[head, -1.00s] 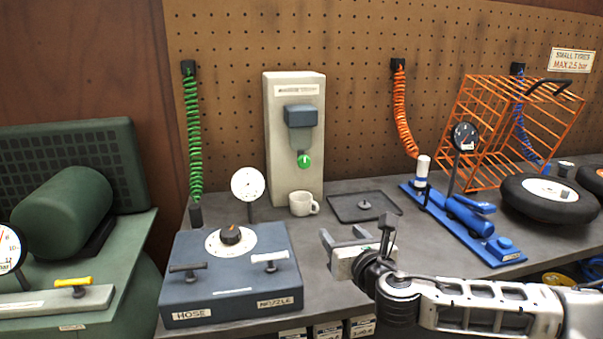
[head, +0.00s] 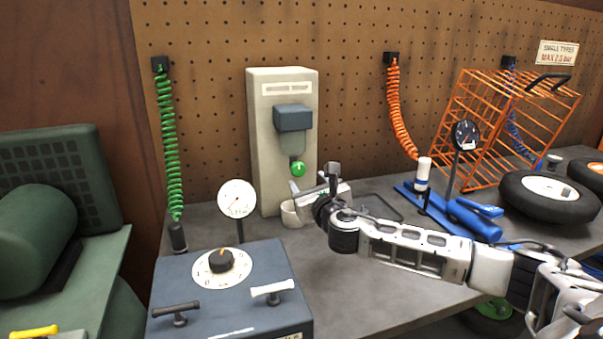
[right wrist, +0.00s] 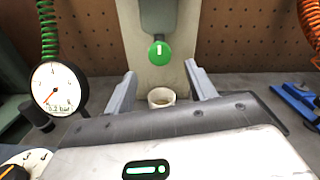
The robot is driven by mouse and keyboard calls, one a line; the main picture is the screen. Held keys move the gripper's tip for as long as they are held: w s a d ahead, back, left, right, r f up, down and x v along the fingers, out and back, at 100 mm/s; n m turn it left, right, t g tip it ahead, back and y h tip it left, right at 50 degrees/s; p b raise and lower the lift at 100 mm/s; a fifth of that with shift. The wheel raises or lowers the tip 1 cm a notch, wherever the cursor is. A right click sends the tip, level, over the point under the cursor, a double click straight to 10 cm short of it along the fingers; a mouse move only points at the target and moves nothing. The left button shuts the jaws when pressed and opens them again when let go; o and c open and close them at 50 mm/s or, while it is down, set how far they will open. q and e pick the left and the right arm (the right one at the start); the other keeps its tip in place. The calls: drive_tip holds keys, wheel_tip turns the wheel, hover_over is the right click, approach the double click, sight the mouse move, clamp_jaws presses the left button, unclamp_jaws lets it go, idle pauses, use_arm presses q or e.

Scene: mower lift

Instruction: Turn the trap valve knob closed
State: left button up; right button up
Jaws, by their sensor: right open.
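The trap valve knob is the round green knob (head: 298,169) on the lower front of the pale moisture trap panel (head: 259,150). In the right wrist view the green knob (right wrist: 159,53) shows a white upright mark and lies above and between my fingers. My right gripper (head: 308,190) is open and empty, in front of the panel and a little below the knob. Its two fingers (right wrist: 160,90) stand apart in the right wrist view, with nothing between them but the cup beyond. My left gripper is out of view.
A white cup (head: 291,214) stands under the knob, partly hidden by my right gripper. A dark tray (head: 388,212) lies to its right. A white gauge (head: 237,198) and a blue-grey control box (head: 195,288) are at left. An orange tyre cage (head: 480,110) stands at right.

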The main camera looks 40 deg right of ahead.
sight(299, 171)
drive_tip(key=x, duration=0.5)
drive_tip(key=shift+w+d, duration=0.1)
drive_tip(key=shift+w, duration=0.25)
drive_tip(key=c, duration=1)
